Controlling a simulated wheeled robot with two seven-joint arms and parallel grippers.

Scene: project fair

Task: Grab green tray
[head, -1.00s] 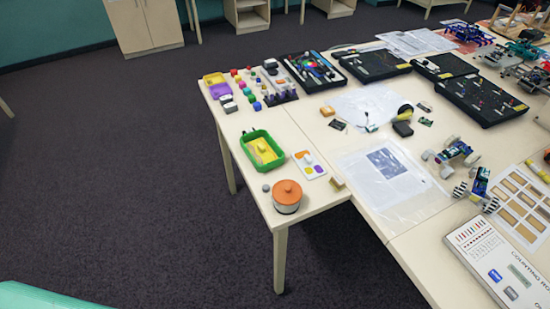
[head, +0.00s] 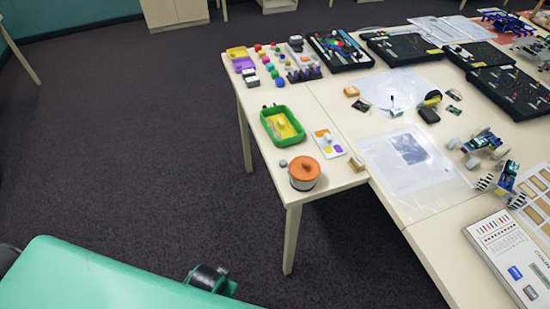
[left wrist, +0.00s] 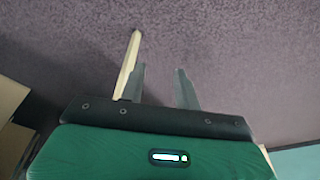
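The green tray (head: 276,109) is a small open rectangular tray with a yellow piece in it. It stands on the left part of the pale table in the head view. My left gripper (left wrist: 159,68) shows in the left wrist view with its two grey fingers apart and nothing between them. Behind the fingers are the dark carpet and a pale wooden leg (left wrist: 127,65). The tray is not visible in the left wrist view. In the head view the left fingers cannot be made out. My right gripper is in neither view.
A pot with an orange lid (head: 304,172) stands in front of the tray, near the table corner. A white card (head: 328,143) with coloured shapes lies to the tray's right. The carpet left of the table is clear.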

